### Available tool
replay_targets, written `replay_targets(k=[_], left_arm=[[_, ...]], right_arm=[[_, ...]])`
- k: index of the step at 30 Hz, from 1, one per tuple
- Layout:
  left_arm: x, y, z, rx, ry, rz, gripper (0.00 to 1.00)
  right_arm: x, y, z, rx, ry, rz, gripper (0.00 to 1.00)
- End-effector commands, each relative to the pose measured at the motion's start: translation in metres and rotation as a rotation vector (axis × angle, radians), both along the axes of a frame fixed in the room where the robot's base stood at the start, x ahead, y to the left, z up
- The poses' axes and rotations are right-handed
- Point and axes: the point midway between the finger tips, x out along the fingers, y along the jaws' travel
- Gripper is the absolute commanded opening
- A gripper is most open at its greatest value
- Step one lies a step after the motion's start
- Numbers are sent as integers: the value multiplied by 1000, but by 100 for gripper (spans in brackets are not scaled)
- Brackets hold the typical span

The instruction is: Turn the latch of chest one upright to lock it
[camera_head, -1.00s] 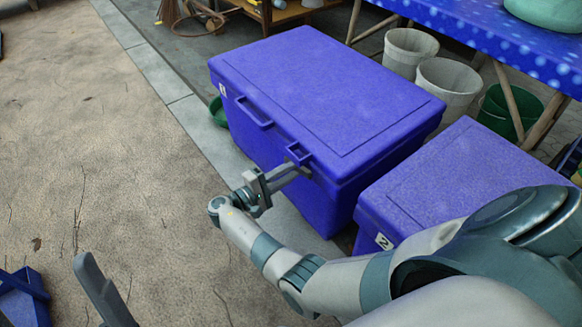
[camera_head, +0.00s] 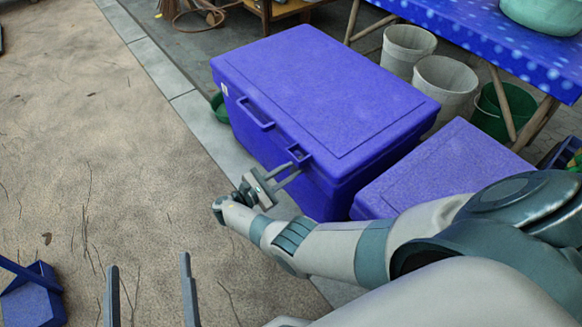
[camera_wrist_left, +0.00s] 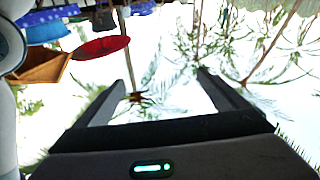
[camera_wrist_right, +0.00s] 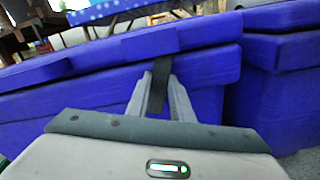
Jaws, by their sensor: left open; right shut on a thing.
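Chest one (camera_head: 320,95) is a large blue chest with its lid down and a small white label on its front left. Its dark latch (camera_wrist_right: 161,85) hangs as a narrow bar across the lid seam in the right wrist view, roughly vertical there. My right gripper (camera_wrist_right: 158,85) has one finger on each side of the latch bar and is shut on it. In the head view the right gripper (camera_head: 290,172) is at the chest front, just below a blue lid bracket (camera_head: 298,153). My left gripper (camera_head: 148,270) is open and empty, away from the chest.
A second blue chest (camera_head: 445,165) stands close on the right, partly behind my right arm. White buckets (camera_head: 445,85) and a blue-covered table (camera_head: 490,40) are behind. A blue object (camera_head: 35,298) lies at lower left. The ground at left is mostly clear.

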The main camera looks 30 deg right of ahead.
Motion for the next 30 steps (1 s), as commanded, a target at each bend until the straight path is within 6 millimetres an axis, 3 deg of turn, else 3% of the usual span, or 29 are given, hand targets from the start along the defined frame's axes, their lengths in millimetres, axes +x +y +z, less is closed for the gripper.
replay_targets(k=[12, 30], left_arm=[[10, 5, -40, 72, 213, -3, 93], [11, 7, -49, 87, 257, -4, 93]], right_arm=[[0, -1, 1, -23, 299, -1, 0], [0, 0, -1, -28, 372, -1, 0]])
